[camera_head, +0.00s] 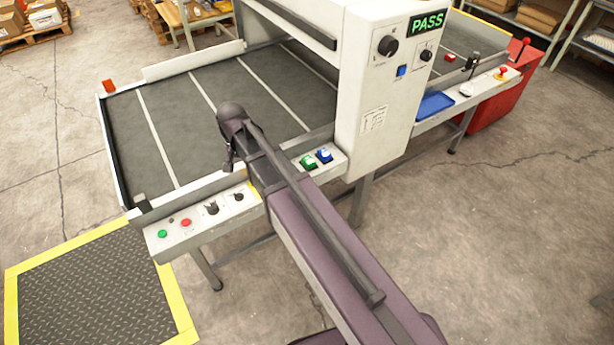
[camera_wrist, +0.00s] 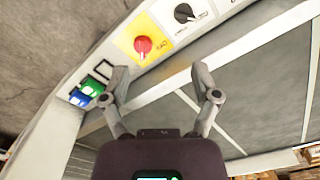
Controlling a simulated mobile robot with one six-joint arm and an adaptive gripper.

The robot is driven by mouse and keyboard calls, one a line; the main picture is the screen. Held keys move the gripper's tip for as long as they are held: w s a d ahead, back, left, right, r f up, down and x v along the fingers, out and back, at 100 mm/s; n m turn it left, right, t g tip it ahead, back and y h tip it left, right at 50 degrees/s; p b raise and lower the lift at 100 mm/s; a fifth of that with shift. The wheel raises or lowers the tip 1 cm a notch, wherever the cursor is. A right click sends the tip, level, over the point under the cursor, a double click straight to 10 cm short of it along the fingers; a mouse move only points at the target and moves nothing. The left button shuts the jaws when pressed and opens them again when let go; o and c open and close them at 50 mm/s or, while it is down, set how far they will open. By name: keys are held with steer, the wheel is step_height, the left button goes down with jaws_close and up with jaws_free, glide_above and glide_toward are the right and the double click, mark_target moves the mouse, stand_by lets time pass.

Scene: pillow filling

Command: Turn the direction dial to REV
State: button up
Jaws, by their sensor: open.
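Two black dials sit on the slanted control strip at the front of the conveyor, a left one (camera_head: 211,208) and a right one (camera_head: 238,196). Their labels are too small to read, so I cannot tell which is the direction dial. One black dial (camera_wrist: 184,12) shows at the top of the wrist view with a white pointer mark; its setting is unreadable. My gripper (camera_wrist: 160,72) is open and empty, its fingers spread over the strip's edge and belt, apart from the dial. In the head view my arm hides part of the strip.
A red mushroom button (camera_wrist: 142,45) on a yellow plate lies beside the dial, nearer my fingers. Green (camera_head: 308,161) and blue (camera_head: 325,155) switches are farther right. Green (camera_head: 162,234) and red (camera_head: 186,222) buttons are at the left end. A white cabinet (camera_head: 375,110) rises to the right.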

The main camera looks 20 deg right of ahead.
steer(key=s+d+r+n+p, duration=0.3)
steer(key=s+d+n, duration=0.1)
steer(key=s+d, duration=0.9)
steer(key=shift+d+r, duration=0.2)
steer(key=shift+d, duration=1.3)
steer(key=shift+s, duration=0.1)
